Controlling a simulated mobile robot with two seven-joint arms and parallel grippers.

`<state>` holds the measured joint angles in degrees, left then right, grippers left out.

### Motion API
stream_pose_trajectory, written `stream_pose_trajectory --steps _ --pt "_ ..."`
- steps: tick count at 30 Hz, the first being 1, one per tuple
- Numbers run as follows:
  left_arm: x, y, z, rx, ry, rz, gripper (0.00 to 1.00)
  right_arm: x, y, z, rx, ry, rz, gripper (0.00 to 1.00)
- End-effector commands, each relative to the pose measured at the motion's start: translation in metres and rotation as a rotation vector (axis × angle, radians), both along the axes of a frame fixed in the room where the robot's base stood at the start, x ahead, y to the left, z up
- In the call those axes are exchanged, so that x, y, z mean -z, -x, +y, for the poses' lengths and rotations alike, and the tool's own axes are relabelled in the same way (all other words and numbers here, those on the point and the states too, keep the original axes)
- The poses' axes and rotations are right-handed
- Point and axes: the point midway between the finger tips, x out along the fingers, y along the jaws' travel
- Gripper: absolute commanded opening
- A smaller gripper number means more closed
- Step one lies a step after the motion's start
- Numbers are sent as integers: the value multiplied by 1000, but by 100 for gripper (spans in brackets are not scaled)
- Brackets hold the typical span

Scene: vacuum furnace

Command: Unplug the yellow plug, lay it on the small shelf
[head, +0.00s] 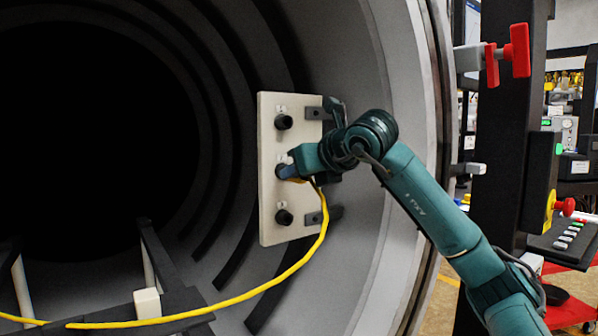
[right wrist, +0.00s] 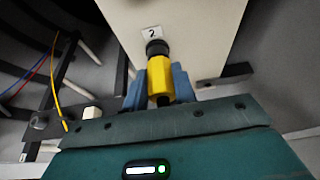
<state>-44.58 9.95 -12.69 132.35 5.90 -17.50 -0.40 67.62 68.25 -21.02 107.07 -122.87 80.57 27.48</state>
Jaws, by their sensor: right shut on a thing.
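The yellow plug (right wrist: 159,78) is between the blue fingers of my right gripper (right wrist: 160,88). Its front end meets the black round socket (right wrist: 157,47) under the label 2; I see no gap there. In the head view my right gripper (head: 287,171) is at the middle socket of the cream panel (head: 268,225) and hides most of the plug. A yellow cable (head: 290,272) hangs from the plug and curves down left. A dark flat ledge (head: 188,299) low on the left may be the small shelf; I cannot tell for sure. My left gripper is out of view.
The panel has a black socket above (head: 284,122) and one below (head: 284,217). A white block (head: 147,303) stands at the dark ledge, near the cable. The round chamber wall (head: 350,60) surrounds the panel. Red handles (head: 517,50) are outside at the right.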

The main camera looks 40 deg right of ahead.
Motion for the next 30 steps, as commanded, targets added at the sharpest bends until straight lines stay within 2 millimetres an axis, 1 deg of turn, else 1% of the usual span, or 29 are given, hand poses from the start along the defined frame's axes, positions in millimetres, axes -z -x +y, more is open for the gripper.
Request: stream_pose_trajectory --steps 5,30 --pt "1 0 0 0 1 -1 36 0 2 0 1 0 -1 4" --pt "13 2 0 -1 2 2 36 0 28 3 0 -1 -1 4"
